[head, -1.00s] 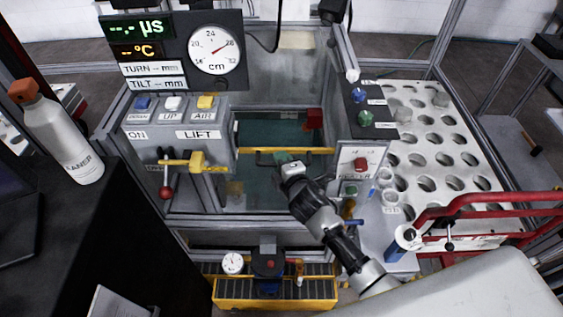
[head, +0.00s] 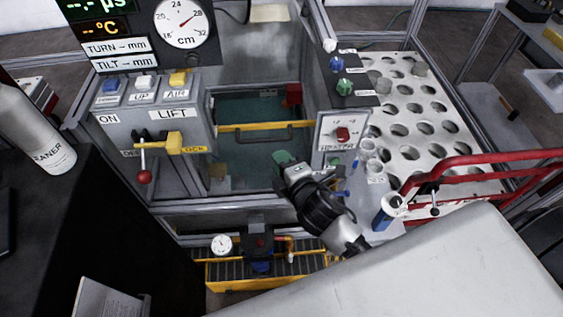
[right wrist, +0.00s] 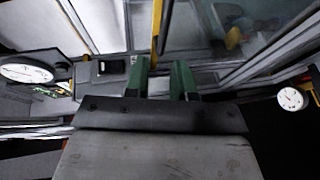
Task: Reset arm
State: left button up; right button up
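My right gripper (head: 286,160) is in the middle of the head view, over the front of the sunken tank (head: 258,108), just below its yellow bar (head: 262,126). In the right wrist view its two green fingers stand apart with a gap between them (right wrist: 160,78), and I see nothing held. A yellow bar (right wrist: 156,25) shows beyond the gap. In the head view, whether the gripper touches the tank's bar or rim cannot be told. My left gripper is not in view.
The lift panel (head: 165,125) with a red-knobbed lever (head: 145,177) stands left of the tank. The heater panel (head: 342,132) is to the right. A perforated white table (head: 420,107) and red rails (head: 480,165) lie further right. A bottle (head: 45,140) stands far left.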

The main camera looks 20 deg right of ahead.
dwell(0.3)
jog(key=s+d+f+m+g+b, duration=0.1)
jog(key=s+f+m+g, duration=0.15)
jog(key=f, duration=0.75)
jog(key=s+d+f+m+g+h, duration=0.15)
jog(key=s+f, duration=0.25)
jog(key=f, duration=0.6)
jog(key=s+d+f+m+g+b, duration=0.1)
jog(key=s+d+f+m+g, duration=0.15)
jog(key=f, duration=0.65)
jog(key=s+f+m+g, duration=0.2)
jog(key=s+f, duration=0.4)
jog(key=s, duration=0.4)
jog(key=s+d+f+m+g+b, duration=0.1)
jog(key=s+f+m+g, duration=0.2)
jog(key=s+f, duration=0.4)
jog(key=s+d+f+m+g, duration=0.1)
jog(key=s+f+m+g, duration=0.2)
jog(key=s+f, duration=0.4)
jog(key=s+m, duration=0.1)
jog(key=s, duration=0.4)
jog(key=shift+s+d+b, duration=0.2)
jog(key=shift+s+b, duration=0.1)
jog(key=shift+s, duration=0.05)
jog(key=shift+s+m+h, duration=0.1)
jog(key=shift+m+h, duration=0.15)
